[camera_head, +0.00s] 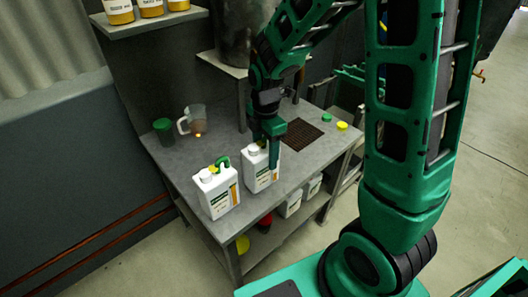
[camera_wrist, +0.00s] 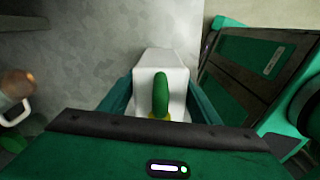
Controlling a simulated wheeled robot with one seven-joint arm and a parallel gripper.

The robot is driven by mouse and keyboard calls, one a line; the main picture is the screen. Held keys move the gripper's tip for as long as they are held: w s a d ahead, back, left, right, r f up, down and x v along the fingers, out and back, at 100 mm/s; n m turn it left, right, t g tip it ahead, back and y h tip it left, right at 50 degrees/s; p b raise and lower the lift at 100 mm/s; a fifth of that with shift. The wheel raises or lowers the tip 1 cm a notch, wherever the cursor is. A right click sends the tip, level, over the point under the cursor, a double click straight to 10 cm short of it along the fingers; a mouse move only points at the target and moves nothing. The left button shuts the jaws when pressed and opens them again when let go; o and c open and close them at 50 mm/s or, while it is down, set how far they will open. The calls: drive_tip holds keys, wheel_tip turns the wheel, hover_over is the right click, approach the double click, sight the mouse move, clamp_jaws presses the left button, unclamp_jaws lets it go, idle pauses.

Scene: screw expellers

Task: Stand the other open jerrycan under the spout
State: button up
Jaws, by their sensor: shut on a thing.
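A white jerrycan (camera_head: 262,171) with a printed label stands upright at the middle of the grey bench, between the fingers of my gripper (camera_head: 272,150). My gripper is shut on it from above; whether its base touches the bench is unclear. In the wrist view the held jerrycan (camera_wrist: 174,66) shows a green handle, with a bit of yellow at its near end. A second white jerrycan (camera_head: 218,195) with a green handle stands to its left, nearer the bench's front edge. I cannot make out the spout; my arm hides part of the area behind.
On the bench (camera_head: 165,160) stand a clear jug (camera_head: 193,121) and a green cup (camera_head: 163,131). A dark grating (camera_head: 303,135), a green cap (camera_head: 327,117) and a yellow cap (camera_head: 342,126) lie right. White containers (camera_head: 290,206) sit on the lower shelf.

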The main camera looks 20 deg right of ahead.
idle(0.3)
drive_tip(key=o, duration=1.5)
wheel_tip(320, 180, up, 12)
drive_tip(key=shift+r, duration=0.1)
drive_tip(key=s+d+m, duration=0.8)
drive_tip(key=s+m, duration=0.4)
drive_tip(key=m, duration=0.1)
drive_tip(key=s+d+m, duration=0.7)
drive_tip(key=s+m, duration=0.5)
drive_tip(key=m, duration=0.1)
drive_tip(key=shift+d+r, duration=0.25)
drive_tip(key=shift+d, duration=0.1)
